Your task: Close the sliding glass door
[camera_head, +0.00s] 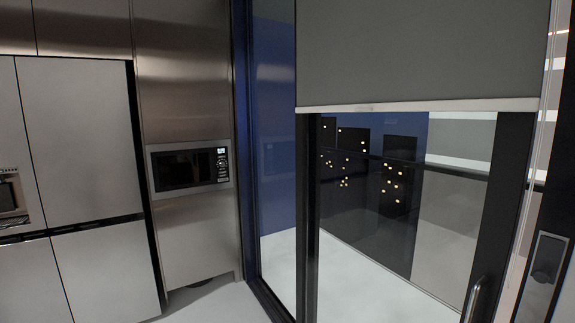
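The sliding glass door (370,265) fills the centre and right of the head view. Its dark frame has a left upright (308,220) and a right upright (498,200). A pale metal bar handle (475,297) is low on the right upright, cut by the bottom edge. A dark jamb (553,230) with a grey recessed plate (545,258) stands at the far right. A narrow light strip shows between the right upright and this jamb. I cannot tell how wide any opening there is. Neither gripper is in view.
A grey blind (420,50) covers the upper door. A steel cabinet with a microwave (190,168) and a large fridge (80,150) stand at the left. A fixed glass pane (275,150) is left of the door. Pale floor (215,302) is clear near the cabinet.

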